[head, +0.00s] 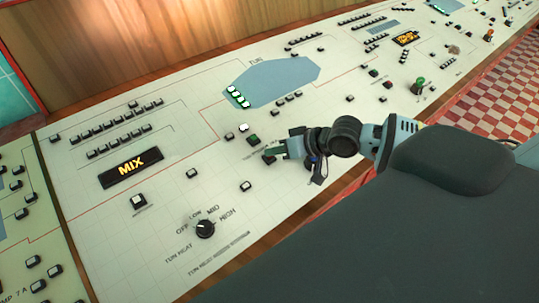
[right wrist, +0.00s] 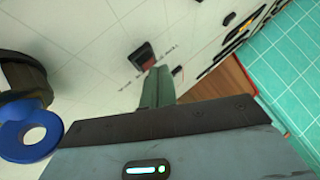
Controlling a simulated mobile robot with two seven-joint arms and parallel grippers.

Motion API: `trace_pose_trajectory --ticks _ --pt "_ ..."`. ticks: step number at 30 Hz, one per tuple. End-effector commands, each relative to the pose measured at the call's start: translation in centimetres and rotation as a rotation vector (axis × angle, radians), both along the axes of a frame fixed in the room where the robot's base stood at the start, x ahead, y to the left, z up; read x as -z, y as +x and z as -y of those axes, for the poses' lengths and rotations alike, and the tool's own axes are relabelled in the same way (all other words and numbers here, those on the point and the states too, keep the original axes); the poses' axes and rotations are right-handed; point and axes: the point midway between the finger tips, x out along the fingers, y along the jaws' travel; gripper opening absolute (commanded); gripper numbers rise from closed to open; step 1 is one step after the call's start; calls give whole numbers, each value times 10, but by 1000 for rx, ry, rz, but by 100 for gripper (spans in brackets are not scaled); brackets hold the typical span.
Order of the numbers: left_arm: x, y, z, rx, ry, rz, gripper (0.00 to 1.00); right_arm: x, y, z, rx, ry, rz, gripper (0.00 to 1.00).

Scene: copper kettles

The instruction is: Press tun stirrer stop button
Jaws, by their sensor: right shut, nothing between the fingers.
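My right gripper (head: 274,150) is shut and empty, its fingers low over the white control panel (head: 95,205). In the right wrist view its closed fingers (right wrist: 158,86) point at a dark push button with a reddish face (right wrist: 146,62), which lies just past the tips. Small print beside the button is too blurred to read. In the head view the fingers largely cover that button. A green button (head: 253,140) sits just left of the fingertips. I cannot tell whether the fingertips touch the reddish button. My left gripper is not in view.

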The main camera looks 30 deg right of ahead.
Motion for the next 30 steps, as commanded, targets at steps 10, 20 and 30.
trace_pose_trajectory --ticks 10,20,30 --pt "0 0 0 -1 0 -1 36 1 0 0 0 0 0 0" --pt "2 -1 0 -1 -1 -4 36 4 1 0 1 1 0 0" --pt "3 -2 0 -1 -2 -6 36 7 2 0 1 1 0 0"
